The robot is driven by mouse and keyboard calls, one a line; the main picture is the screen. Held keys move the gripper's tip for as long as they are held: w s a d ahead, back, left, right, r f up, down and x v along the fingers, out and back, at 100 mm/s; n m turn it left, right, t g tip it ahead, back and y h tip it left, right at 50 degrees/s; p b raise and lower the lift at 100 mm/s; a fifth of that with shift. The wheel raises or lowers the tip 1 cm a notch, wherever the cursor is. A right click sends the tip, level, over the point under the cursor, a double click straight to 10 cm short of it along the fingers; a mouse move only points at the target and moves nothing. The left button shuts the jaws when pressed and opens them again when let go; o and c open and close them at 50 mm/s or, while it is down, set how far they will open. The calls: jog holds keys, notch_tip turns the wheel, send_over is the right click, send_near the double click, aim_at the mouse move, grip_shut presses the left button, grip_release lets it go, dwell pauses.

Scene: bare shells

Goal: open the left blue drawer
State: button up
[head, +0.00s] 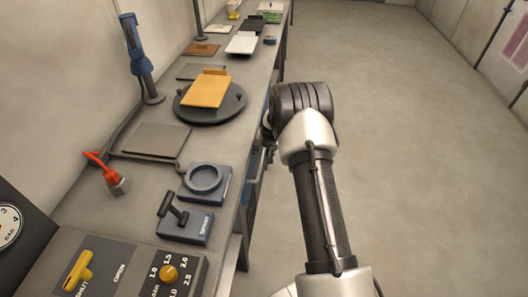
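Narrow strips of blue front (251,203) show edge-on below the right edge of the long grey workbench (145,200). Dark bar-like parts, perhaps handles, stick out beside them. I cannot tell which strip is the left blue drawer, or whether any drawer is open. My white and dark arm reaches up from the bottom right to a dark ribbed joint beside the bench. My gripper is hidden behind or below the arm, so its opening and any contact with a handle do not show.
The bench carries a blue lever box (186,225), a blue box with a round ring (205,180), a dark turntable (184,108) with an orange board (207,90), and a panel with a yellow knob (169,273). The floor (400,120) to the right is clear.

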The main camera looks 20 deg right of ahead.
jog(key=shift+c, duration=0.2)
grip_shut()
dwell(0.6)
